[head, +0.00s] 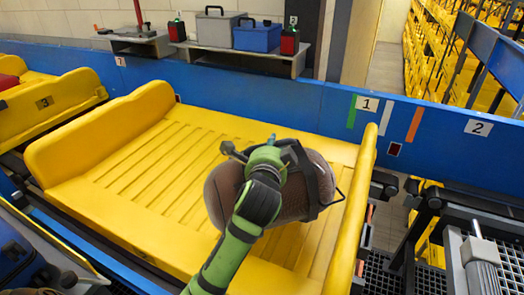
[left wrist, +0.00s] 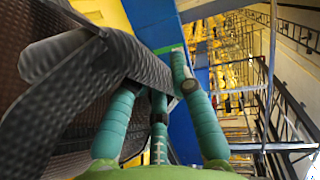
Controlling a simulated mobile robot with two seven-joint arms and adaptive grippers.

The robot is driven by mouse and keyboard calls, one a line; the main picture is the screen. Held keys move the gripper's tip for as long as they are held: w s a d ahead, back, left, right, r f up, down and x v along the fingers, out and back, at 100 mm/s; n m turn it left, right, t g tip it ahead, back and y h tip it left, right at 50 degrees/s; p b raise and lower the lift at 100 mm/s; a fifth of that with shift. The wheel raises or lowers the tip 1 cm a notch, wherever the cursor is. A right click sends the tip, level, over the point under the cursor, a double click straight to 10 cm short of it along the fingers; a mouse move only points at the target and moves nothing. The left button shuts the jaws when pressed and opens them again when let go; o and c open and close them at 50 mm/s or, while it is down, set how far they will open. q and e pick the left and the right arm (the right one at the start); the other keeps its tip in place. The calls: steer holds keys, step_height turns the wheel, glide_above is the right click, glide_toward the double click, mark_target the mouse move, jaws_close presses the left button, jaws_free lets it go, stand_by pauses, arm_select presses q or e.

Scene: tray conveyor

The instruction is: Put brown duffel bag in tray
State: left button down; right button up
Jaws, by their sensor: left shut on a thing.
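The brown duffel bag (head: 222,192) is at the right end of the yellow tray (head: 125,170), within its outline in the head view. I cannot tell whether it rests on the ribbed floor or hangs just above it. My left gripper (head: 275,152), on a green arm, is over the bag and hides part of it. In the left wrist view, its teal fingers (left wrist: 155,85) are shut on the bag's dark strap (left wrist: 75,85). The bag's brown side (left wrist: 35,20) fills the left of that view. My right gripper is not in view.
A blue wall (head: 300,105) runs behind the tray. A shelf (head: 290,62) beyond it holds a grey case (head: 217,28) and a blue case (head: 257,37). Another yellow tray (head: 55,105) is at left. Dark rollers and grating (head: 400,265) lie at right. The tray's left half is clear.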

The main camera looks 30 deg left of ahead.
arm_select(q)
steer(key=w+a+f, duration=0.1)
steer(key=w+a, duration=0.1)
steer(key=w+a+f, duration=0.2)
steer(key=w+a+f+p, duration=0.1)
steer(key=w+a, duration=0.1)
steer(key=shift+w+f, duration=0.25)
steer(key=shift+f+p, duration=0.3)
steer(key=shift+f, duration=1.85)
steer(key=c, duration=1.1)
jaws_free()
steer(key=shift+s+f, duration=0.1)
steer(key=shift+f, duration=0.2)
steer(key=shift+s+d+r, duration=0.1)
steer(key=b+v, duration=0.1)
steer(key=v, duration=1.1)
steer(key=shift+b, duration=0.3)
